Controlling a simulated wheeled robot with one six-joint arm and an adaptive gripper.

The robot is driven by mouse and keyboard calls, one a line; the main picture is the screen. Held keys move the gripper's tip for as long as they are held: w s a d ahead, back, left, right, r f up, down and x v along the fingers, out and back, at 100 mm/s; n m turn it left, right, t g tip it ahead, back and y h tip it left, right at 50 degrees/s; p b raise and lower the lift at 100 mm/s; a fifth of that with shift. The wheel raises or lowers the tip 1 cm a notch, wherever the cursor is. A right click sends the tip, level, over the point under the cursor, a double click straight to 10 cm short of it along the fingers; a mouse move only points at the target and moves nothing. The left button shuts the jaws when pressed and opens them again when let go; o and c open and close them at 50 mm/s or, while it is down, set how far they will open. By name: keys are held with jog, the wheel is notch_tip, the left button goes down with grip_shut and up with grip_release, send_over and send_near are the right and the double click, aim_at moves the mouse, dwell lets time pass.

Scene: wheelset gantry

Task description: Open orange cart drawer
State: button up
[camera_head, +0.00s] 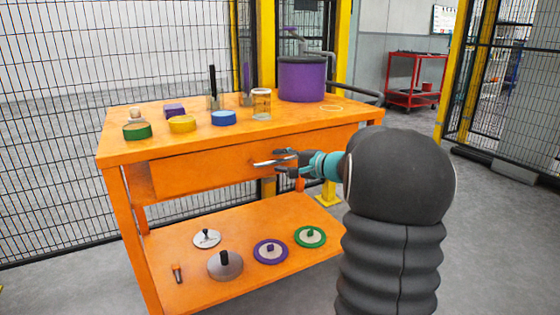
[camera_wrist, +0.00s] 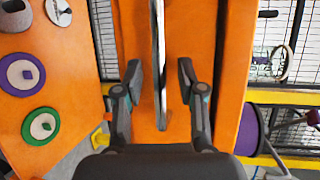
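The orange cart (camera_head: 120,148) stands in front of me in the head view. Its wide drawer (camera_head: 205,170) sits under the top and looks shut. A thin silver bar handle (camera_head: 268,163) is on the drawer front; in the wrist view the handle (camera_wrist: 158,35) runs down the middle of the orange face. My gripper (camera_head: 285,163) is at the handle. In the wrist view my gripper (camera_wrist: 160,75) is open, with one finger on each side of the bar's near end and a gap on both sides.
The cart top holds colored jars, a glass jar (camera_head: 261,104) and a purple tub (camera_head: 303,80). The lower shelf holds several discs, including a green one (camera_head: 310,237). Black mesh fencing (camera_head: 60,130) stands behind.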

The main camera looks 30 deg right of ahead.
jog(key=shift+w+a+f, duration=0.1)
jog(key=shift+w+a, duration=0.1)
jog(key=shift+w, duration=0.2)
grip_shut()
